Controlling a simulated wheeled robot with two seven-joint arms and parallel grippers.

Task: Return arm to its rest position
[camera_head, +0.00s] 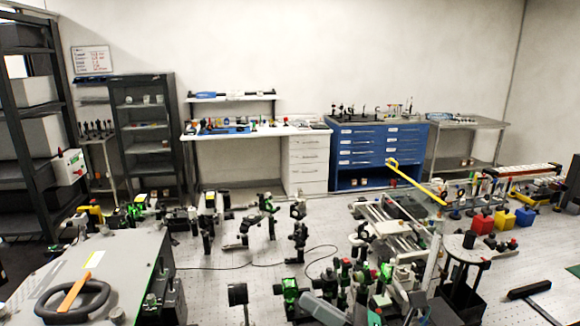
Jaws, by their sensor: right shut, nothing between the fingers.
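My right gripper (314,303) seems to be the grey, rounded part low in the middle of the head view, over the near part of the optical bench (215,285). It is shut with nothing between its fingers. Dark and green optical mounts crowd around it, so its fingertips are hard to make out. My left gripper does not show.
A grey box (105,265) with a black handle stands at the left front. Black posts (298,235) stand mid-bench. A rail assembly (400,230), a yellow bar (415,182) and a red block (482,224) lie to the right. A blue cabinet (375,155) stands behind.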

